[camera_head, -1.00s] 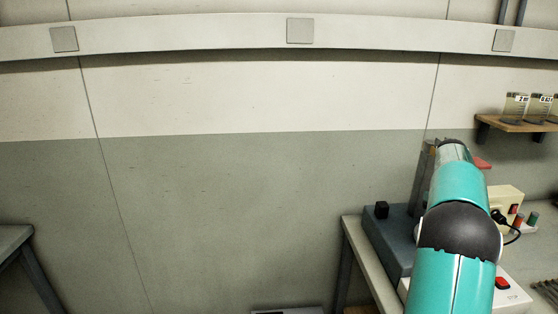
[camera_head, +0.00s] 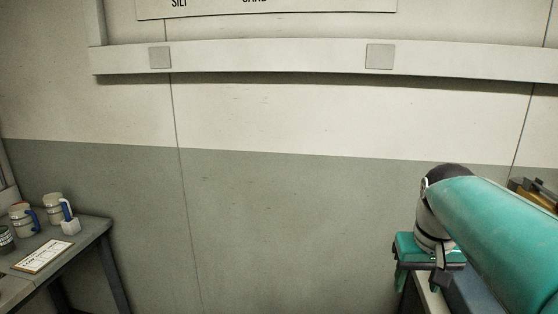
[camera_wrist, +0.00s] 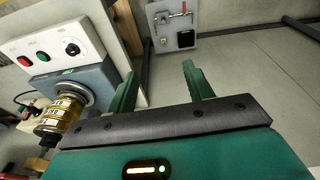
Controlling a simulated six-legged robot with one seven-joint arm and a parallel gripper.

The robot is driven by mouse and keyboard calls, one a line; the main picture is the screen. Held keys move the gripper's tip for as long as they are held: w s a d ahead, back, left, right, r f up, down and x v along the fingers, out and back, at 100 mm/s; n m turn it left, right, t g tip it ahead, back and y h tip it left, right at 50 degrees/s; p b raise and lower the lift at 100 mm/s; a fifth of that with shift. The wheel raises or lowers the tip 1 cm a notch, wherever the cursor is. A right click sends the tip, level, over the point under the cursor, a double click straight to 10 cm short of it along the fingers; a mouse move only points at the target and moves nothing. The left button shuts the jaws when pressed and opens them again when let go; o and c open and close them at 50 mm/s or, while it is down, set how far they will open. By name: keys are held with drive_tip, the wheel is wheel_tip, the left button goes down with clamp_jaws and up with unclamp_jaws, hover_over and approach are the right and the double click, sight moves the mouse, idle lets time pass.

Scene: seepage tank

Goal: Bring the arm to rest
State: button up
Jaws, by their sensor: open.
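My teal arm comes in from the right edge in the head view, and its end stands over the near left corner of the right-hand bench. My gripper (camera_head: 420,283) hangs there with its fingers pointing down. In the wrist view my gripper (camera_wrist: 160,80) has its two green fingers apart, with nothing between them. The floor and the edge of the bench show past the fingers.
A grey box with an amber banded cylinder (camera_wrist: 62,115) and a white control box (camera_wrist: 55,50) sit left of the fingers. A panel with a red-handled valve (camera_wrist: 172,28) stands beyond. A left table (camera_head: 88,232) holds mugs and a card.

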drive_tip(key=s+a+f+n+t, duration=0.2)
drive_tip(key=s+a+f, duration=0.3)
drive_tip(key=s+a, duration=0.5)
drive_tip(key=a+t, duration=0.1)
drive_tip(key=a, duration=0.1)
drive_tip(key=shift+a+f+t+y, duration=0.3)
drive_tip(key=shift+a+t+y, duration=0.05)
drive_tip(key=shift+t+y, duration=0.05)
drive_tip(key=shift+s+d, duration=0.1)
